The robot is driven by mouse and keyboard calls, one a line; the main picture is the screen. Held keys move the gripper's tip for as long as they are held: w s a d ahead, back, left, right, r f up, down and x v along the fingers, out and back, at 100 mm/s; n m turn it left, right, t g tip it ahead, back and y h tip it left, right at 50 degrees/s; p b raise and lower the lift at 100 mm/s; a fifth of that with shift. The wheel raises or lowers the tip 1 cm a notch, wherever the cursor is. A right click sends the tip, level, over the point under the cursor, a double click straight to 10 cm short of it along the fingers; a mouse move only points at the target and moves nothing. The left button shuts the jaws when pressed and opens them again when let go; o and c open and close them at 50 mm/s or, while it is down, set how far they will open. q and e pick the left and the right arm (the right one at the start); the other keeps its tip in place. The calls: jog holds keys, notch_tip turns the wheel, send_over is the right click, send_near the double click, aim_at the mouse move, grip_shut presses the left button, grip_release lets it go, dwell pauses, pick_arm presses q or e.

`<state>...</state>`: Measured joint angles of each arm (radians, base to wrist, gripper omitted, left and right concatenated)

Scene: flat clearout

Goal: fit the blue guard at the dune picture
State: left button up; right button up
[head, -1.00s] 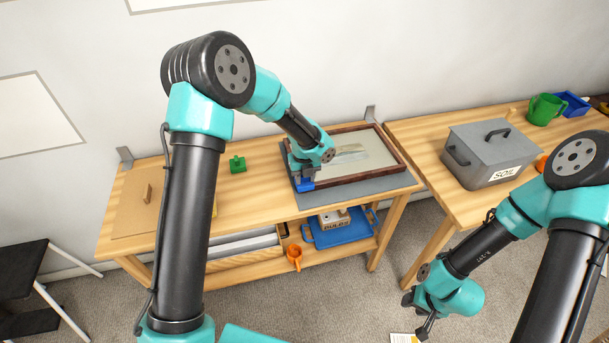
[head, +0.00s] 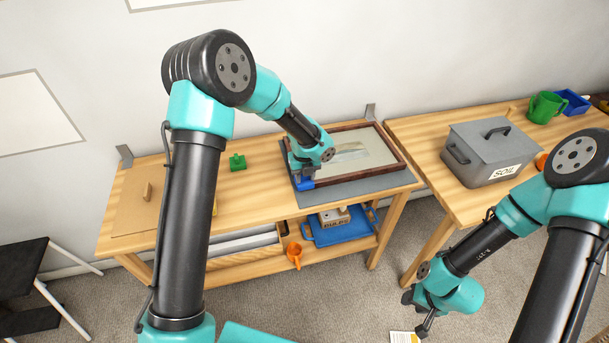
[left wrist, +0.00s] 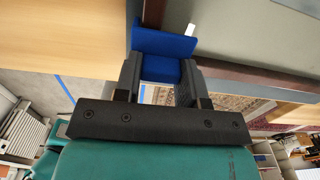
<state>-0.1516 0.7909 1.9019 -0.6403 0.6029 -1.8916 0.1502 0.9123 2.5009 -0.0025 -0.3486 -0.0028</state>
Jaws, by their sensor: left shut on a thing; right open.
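The blue guard (head: 304,184) is at the near left corner of the framed dune picture (head: 358,152). The picture lies flat on a grey mat (head: 372,186) on the left wooden table. My left gripper (head: 303,174) is shut on the guard from above. In the left wrist view the guard (left wrist: 163,50) sits between the two fingers (left wrist: 160,82), right beside the dark frame edge (left wrist: 240,77). I cannot tell whether it is fully seated on the corner. My right gripper (head: 420,315) is open and empty, low in front of the right table.
A green guard-like block (head: 237,163) stands on the left table, with a brown board (head: 134,205) at its left end. A blue tray (head: 342,229) is on the lower shelf.

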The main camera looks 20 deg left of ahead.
dwell(0.5)
pick_arm(q)
jog(key=o, duration=1)
jog(key=shift+r, duration=0.1)
notch_tip(320, 180, up, 17)
jog(key=shift+r, duration=0.15)
dwell(0.7)
